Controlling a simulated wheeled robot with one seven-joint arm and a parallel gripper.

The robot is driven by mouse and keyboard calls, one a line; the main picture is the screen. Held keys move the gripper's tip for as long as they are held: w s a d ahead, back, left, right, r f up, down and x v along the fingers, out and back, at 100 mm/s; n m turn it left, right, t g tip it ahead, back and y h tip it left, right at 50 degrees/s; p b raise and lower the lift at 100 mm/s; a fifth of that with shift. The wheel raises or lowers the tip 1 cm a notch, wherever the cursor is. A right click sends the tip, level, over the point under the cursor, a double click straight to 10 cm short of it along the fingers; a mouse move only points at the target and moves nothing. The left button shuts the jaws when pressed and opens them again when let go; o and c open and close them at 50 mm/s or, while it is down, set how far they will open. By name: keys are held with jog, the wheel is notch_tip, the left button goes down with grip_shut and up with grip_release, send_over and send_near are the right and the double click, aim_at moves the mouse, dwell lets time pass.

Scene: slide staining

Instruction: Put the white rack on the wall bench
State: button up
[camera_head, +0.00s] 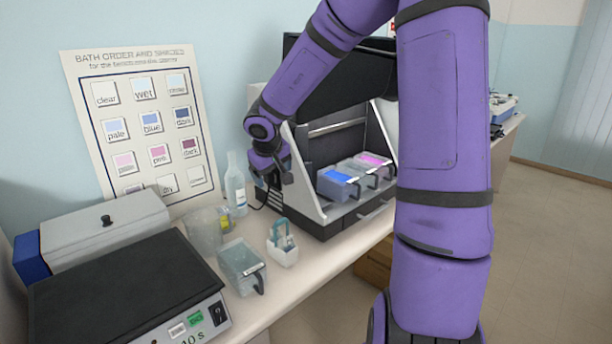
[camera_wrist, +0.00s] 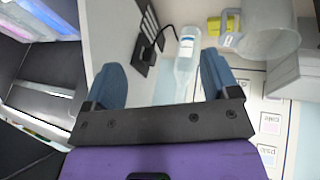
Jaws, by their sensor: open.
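The white rack (camera_head: 283,254) with a teal handle stands upright on the wall bench (camera_head: 305,272), close to the bench's front edge. My gripper (camera_head: 272,178) is in the air above and behind the rack, beside the left wall of the open staining hood. In the wrist view my gripper (camera_wrist: 160,68) shows two blue fingers spread apart with nothing held between them. A clear bottle (camera_wrist: 186,58) shows beyond the fingers, and it also stands behind the rack in the head view (camera_head: 236,184). The white rack does not show in the wrist view.
A glass bath with a black handle (camera_head: 242,266) stands left of the rack, with a clear beaker (camera_head: 203,230) behind. A black-topped device (camera_head: 125,285) fills the bench's left end. The hood (camera_head: 318,208) holds several baths with coloured liquid. A poster (camera_head: 145,125) leans on the wall.

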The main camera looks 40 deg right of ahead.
jog(key=a+r+n+t+y, duration=0.1)
jog(key=a+r+n+t, duration=0.1)
jog(key=a+r+t, duration=0.6)
jog(key=s+a+r+n+g+y, duration=0.1)
jog(key=s+a+r+y, duration=0.3)
jog(key=s+a+r, duration=0.4)
jog(key=s+d+m+g, duration=0.1)
jog(key=s+g, duration=0.2)
jog(key=s, duration=0.8)
jog(key=s+d+f+m+g+h, duration=0.1)
jog(key=s+d+g, duration=0.1)
jog(key=s, duration=0.9)
jog(key=shift+f+m+g+h, duration=0.3)
jog(key=shift+g, duration=0.1)
